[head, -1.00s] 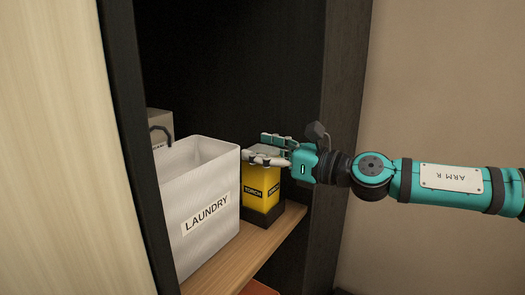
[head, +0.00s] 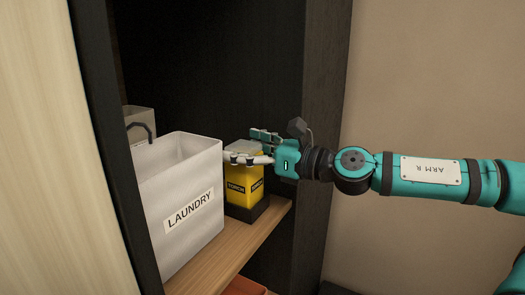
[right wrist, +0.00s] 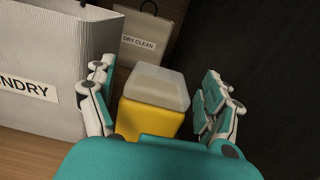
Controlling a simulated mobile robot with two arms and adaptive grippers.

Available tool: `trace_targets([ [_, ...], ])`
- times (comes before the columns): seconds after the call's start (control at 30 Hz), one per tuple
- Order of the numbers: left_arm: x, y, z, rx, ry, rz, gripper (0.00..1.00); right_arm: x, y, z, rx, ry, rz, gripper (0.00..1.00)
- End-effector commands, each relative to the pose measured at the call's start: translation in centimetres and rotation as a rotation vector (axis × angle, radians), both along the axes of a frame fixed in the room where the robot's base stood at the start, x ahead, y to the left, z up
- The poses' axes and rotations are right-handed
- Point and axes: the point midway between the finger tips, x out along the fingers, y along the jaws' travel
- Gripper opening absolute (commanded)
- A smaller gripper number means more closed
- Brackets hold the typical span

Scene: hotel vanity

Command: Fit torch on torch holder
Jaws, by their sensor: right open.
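The torch (head: 238,189) is a yellow block with a pale top and dark "TORCH" labels. It stands upright on the shelf, its lower end at a dark base (head: 252,213); I cannot tell whether this is the torch holder or part of the torch. My right gripper (head: 244,147) is open at the torch's top, reaching in from the right. In the right wrist view the yellow torch body (right wrist: 148,120) and its pale top lie between the spread fingers (right wrist: 157,75), with gaps visible on both sides. My left gripper is out of view.
A white laundry box (head: 185,235) stands close left of the torch. A dry clean bag (right wrist: 165,22) stands behind. The wooden shelf (head: 235,248) has bare room in front. Dark cabinet walls (head: 318,120) bound the right and back. Something orange (head: 243,286) lies below the shelf.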

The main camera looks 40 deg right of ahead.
Motion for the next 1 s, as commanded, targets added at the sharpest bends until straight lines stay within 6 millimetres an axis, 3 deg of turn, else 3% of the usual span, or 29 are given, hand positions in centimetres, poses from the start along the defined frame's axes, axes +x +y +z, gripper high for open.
trace_targets([
  [0.47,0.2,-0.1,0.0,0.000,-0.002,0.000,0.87,-2.5,-1.1,0.3,-0.002,-0.006,-0.001,0.85],
  [1.0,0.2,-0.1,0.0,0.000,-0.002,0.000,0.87,-6.8,-3.0,0.3,-0.003,-0.006,-0.003,0.85],
])
